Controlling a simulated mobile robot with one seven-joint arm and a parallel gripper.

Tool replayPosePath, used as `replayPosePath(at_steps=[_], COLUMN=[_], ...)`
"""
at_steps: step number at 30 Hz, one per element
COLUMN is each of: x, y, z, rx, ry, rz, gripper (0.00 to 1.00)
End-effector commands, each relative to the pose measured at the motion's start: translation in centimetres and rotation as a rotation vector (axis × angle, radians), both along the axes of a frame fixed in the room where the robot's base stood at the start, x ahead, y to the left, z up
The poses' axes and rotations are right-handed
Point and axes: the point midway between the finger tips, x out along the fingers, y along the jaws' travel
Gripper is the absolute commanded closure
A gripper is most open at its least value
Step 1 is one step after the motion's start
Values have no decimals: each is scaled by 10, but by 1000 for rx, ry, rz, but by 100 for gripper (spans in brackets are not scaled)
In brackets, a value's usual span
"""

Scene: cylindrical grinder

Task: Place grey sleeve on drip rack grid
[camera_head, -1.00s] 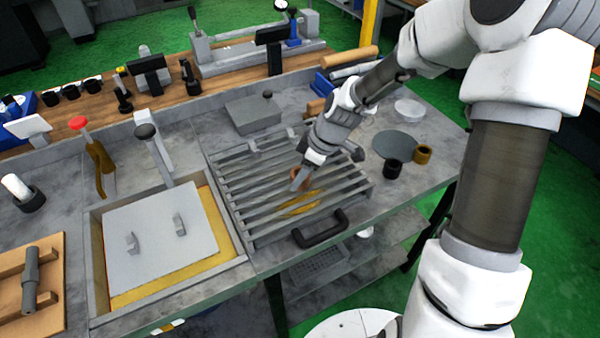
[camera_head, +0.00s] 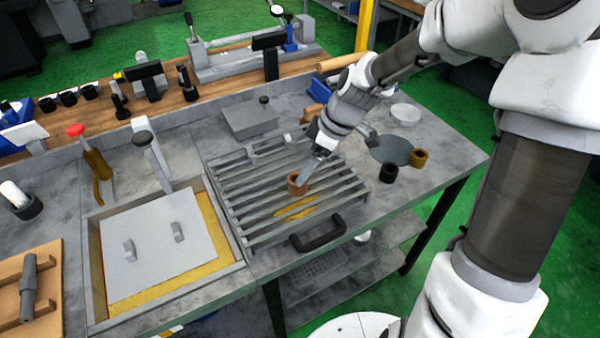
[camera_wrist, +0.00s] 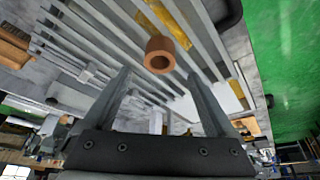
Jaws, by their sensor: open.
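The drip rack grid (camera_head: 240,205) is a frame of grey parallel bars on the grey bench. A copper-brown sleeve (camera_head: 297,184) stands upright on its bars. In the wrist view the sleeve (camera_wrist: 160,54) shows its open end, just beyond my fingertips. My gripper (camera_head: 312,170) is open and empty, just above and to the right of the sleeve. In the wrist view the fingers of my gripper (camera_wrist: 158,76) are spread apart with nothing between them. No sleeve that is clearly grey shows; a black sleeve (camera_head: 388,172) stands right of the rack.
A brass-coloured sleeve (camera_head: 418,158) and a grey round disc (camera_head: 390,148) are right of the rack. A black handle (camera_head: 318,232) is at the rack's front. A lidded tank (camera_head: 160,250) is left. A grey block (camera_head: 250,118) lies behind. Several rack bars are bare.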

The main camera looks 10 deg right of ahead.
Motion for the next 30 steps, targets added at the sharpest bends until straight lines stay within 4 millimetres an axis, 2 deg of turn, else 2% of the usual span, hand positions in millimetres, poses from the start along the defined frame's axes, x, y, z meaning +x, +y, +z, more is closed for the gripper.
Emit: replayPosePath(at_steps=[1,3,9,26,30], x=[0,-3,-6,-8,-10], y=[-5,-10,-17,-18,-26], z=[12,23,44,48,50], rx=[-2,-1,-1,0,-37], ry=[-4,-4,-1,0,4], rz=[-4,-4,-2,0,-38], gripper=[9,9,9,9,9])
